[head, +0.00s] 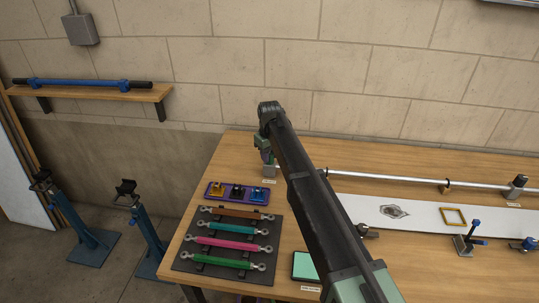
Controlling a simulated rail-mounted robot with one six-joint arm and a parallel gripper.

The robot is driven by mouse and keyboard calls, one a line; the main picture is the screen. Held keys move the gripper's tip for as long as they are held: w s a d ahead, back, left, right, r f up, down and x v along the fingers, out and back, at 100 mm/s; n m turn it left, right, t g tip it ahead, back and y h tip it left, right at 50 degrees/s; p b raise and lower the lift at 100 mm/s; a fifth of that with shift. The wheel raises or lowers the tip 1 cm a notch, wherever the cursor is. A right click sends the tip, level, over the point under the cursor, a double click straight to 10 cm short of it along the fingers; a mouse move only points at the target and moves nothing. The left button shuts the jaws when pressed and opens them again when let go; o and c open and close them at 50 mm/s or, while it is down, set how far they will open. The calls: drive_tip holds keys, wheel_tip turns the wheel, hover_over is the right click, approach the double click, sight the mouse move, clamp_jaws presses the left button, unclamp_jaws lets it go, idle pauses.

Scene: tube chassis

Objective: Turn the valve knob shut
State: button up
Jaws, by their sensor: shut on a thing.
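My gripper (269,158) points down at the back left of the wooden bench, small in the head view and partly covered by my own arm. It is shut at the top of a small grey block (269,172), with a white label in front of it. The valve knob itself cannot be made out; it appears to be hidden between the jaws on this block. How far the knob is turned cannot be seen.
A long silver tube (390,180) runs along the back of the bench. A dark mat (187,262) holds several coloured rods. A purple tray (215,189) holds three small clamps. A white panel (360,209) lies on the right. Blue stands (152,238) stand on the floor at left.

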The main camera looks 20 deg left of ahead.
idle(0.3)
drive_tip(key=o, duration=0.9)
drive_tip(key=shift+o, duration=0.2)
drive_tip(key=shift+r, duration=0.1)
wheel_tip(320, 180, up, 11)
drive_tip(key=p, duration=1)
drive_tip(key=shift+f+p, duration=0.2)
drive_tip(key=shift+p, duration=0.2)
